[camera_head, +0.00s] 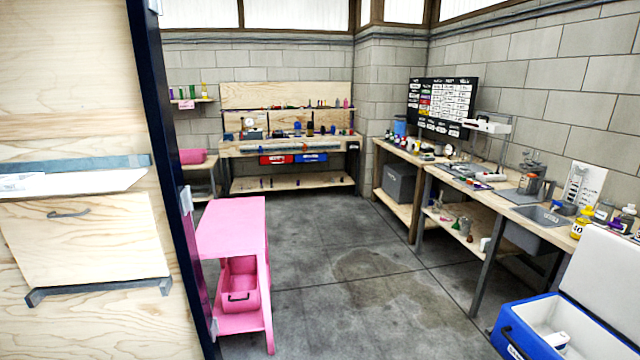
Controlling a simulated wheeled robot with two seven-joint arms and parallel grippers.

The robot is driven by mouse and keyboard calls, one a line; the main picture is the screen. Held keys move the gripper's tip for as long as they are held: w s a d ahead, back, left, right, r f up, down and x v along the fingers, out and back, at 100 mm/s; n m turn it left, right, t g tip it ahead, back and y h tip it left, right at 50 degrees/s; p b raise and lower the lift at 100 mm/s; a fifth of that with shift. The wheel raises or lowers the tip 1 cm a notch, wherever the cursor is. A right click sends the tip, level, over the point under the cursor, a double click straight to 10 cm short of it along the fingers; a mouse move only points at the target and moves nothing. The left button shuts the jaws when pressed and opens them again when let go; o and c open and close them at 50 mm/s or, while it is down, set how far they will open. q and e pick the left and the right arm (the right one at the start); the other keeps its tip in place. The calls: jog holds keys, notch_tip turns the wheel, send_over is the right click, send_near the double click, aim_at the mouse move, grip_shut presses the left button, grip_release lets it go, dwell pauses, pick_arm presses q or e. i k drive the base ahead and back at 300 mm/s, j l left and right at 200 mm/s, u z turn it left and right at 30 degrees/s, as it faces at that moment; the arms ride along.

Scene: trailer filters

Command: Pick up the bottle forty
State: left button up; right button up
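A yellow bottle (578,226) with a white label reading "40" stands upright on the right-hand workbench, near its front edge and the right side of the view. A second yellow bottle (627,216) with a dark cap stands behind it to the right; its label is too small to read. Dark-capped grey bottles (603,211) stand between and around them. Neither of my grippers shows in the view, and nothing is seen touching the bottle.
An open blue cooler (520,335) with a raised white lid (606,275) stands at the lower right, before the bottle's bench. A pink table (235,222) and a wooden panel with a dark post (165,150) are at left. The grey floor (350,270) between is clear.

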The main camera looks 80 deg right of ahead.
aim_at(581, 221)
jog(key=z, duration=4.8)
jog(key=i+j+z, duration=0.2)
jog(key=z, duration=0.25)
jog(key=i+j+z, duration=0.15)
jog(key=j+z, duration=0.35)
jog(key=i+j+z, duration=0.1)
jog(key=j+z, duration=0.35)
jog(key=i+l, duration=0.05)
jog(key=l, duration=0.05)
